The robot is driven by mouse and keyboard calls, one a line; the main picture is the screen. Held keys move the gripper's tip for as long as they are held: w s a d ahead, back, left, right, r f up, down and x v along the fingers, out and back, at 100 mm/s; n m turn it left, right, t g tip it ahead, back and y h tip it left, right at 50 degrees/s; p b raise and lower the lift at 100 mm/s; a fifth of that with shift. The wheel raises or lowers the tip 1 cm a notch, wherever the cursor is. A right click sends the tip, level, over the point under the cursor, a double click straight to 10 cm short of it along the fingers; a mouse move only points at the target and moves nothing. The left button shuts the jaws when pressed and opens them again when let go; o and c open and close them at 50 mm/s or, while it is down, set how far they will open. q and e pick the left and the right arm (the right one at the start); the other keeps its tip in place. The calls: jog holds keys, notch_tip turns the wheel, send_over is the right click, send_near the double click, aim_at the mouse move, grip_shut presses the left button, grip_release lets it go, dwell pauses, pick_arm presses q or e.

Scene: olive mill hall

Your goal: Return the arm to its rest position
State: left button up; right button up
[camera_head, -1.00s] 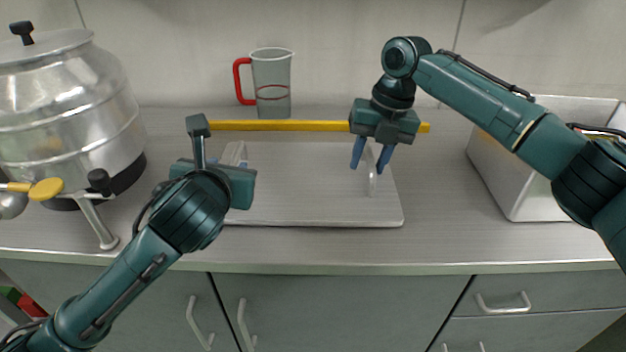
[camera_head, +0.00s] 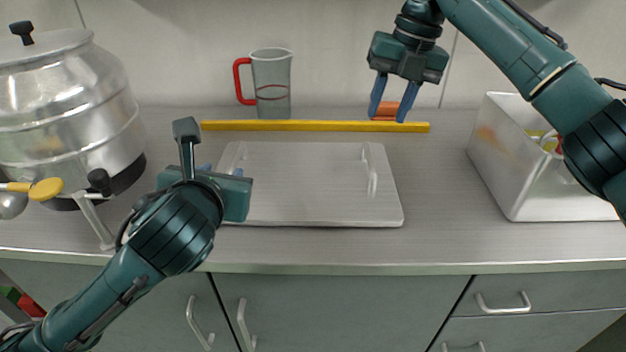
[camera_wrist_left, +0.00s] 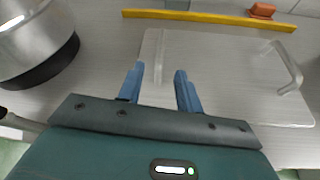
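My left gripper (camera_head: 222,170) is over the left end of the pale board, seen mostly from behind in the head view. In the left wrist view its two blue fingers (camera_wrist_left: 160,75) are apart with nothing between them. My right gripper (camera_head: 391,100) is raised at the back of the counter, fingers spread and pointing down. An orange-brown block (camera_head: 385,111) shows behind its fingers. In the left wrist view the block (camera_wrist_left: 262,10) rests on the counter behind the yellow bar.
A pale board (camera_head: 310,190) with two handles lies mid-counter. Behind it are a yellow bar (camera_head: 300,126) and a red-handled jug (camera_head: 272,80). A large metal vessel (camera_head: 70,100) stands left. A white bin (camera_head: 510,170) with items inside stands right, below my right arm.

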jog(key=shift+r, duration=0.4)
pick_arm(q)
jog(key=shift+r, duration=0.1)
pick_arm(e)
jog(key=shift+r, duration=0.1)
